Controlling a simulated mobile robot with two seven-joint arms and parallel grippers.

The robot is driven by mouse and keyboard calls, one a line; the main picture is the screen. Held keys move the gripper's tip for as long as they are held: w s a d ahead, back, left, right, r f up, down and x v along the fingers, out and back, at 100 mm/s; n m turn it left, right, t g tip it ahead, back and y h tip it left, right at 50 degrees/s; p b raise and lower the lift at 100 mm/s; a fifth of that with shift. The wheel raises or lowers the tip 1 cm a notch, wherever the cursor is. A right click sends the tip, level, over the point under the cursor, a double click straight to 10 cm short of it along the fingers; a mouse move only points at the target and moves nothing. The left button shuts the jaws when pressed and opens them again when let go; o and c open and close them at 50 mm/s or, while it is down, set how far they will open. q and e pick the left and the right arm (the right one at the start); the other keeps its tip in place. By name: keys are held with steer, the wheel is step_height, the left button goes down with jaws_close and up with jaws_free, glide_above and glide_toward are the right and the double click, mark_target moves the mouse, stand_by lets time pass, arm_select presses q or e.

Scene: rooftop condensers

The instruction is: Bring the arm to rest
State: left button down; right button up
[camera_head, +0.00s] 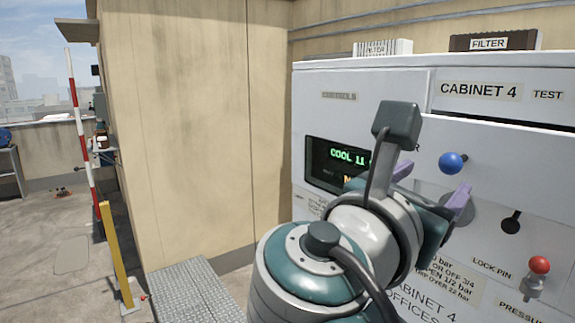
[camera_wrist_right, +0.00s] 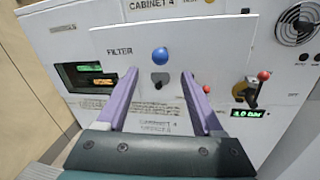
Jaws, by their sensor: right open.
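My right gripper (camera_head: 432,188) is raised in front of the white cabinet (camera_head: 450,78) marked CABINET 4. Its two purple fingers are apart with nothing between them; in the wrist view the open gripper (camera_wrist_right: 160,98) faces the panel. A blue knob (camera_head: 453,163) is on the panel just beyond the fingers, and the blue knob (camera_wrist_right: 160,56) shows between and above the fingertips in the wrist view. My right arm hides part of the cabinet front and its green-lit display (camera_head: 325,165). My left gripper is in neither view.
A red knob (camera_head: 540,264) sits at the cabinet's lower right, near a LOCK PIN label. Two filters, one white (camera_head: 383,47) and one dark (camera_head: 495,41), stand on top. A beige wall (camera_head: 195,130) is left of the cabinet. A yellow post (camera_head: 115,255) stands on the open roof floor.

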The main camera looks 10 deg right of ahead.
steer(key=s+d+f+m+g+y+p, duration=0.1)
steer(key=s+d+f+m+g+y, duration=0.1)
steer(key=s+f+m+y, duration=0.35)
steer(key=s+d+f+m+g+y+p, duration=0.1)
steer(key=s+d+f+m+g+y, duration=0.15)
steer(key=s+f+m, duration=0.5)
steer(key=s+a+f+m+g+y+p, duration=0.1)
steer(key=s+a+m+g+y, duration=0.1)
steer(key=s+a+m+y, duration=0.5)
steer(key=s+a, duration=0.2)
steer(key=shift+s+a+m, duration=0.15)
steer(key=shift+s+m, duration=0.15)
steer(key=shift+s, duration=0.1)
